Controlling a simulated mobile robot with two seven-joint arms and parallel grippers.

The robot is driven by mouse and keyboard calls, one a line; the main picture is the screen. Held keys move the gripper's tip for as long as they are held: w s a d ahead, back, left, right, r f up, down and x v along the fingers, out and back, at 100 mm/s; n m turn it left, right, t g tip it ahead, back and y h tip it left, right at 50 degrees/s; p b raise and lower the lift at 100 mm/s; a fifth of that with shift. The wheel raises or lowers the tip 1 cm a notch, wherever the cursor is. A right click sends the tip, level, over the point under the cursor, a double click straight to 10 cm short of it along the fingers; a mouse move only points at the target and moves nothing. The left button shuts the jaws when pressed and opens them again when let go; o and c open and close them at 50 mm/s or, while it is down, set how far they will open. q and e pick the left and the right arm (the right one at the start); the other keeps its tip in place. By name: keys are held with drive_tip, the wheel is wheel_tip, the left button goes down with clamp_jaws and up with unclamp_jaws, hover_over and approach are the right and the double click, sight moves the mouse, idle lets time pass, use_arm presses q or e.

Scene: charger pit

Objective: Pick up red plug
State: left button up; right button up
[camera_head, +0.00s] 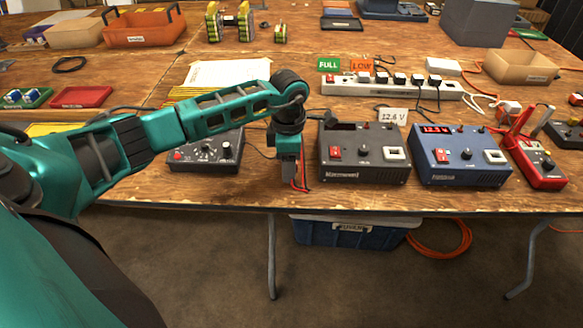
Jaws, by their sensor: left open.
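My left arm reaches in from the left, and its teal gripper (290,178) points down at the table's front edge, between two dark boxes. The gripper is open. A thin red lead (304,176) hangs beside the fingers on their right, over the table edge. I cannot make out a red plug on it, and the fingers hide part of this spot. I cannot tell whether the gripper touches the lead. My right gripper is not in view.
A black knobbed box (207,152) stands left of the gripper. A dark charger (362,155) stands close on its right, then a blue charger (460,157) and a red meter (538,162). A white power strip (392,88) lies behind. A blue bin (352,234) stands below the table.

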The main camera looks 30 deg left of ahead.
use_arm(q)
clamp_jaws()
idle(0.4)
drive_tip(key=shift+r, duration=0.15)
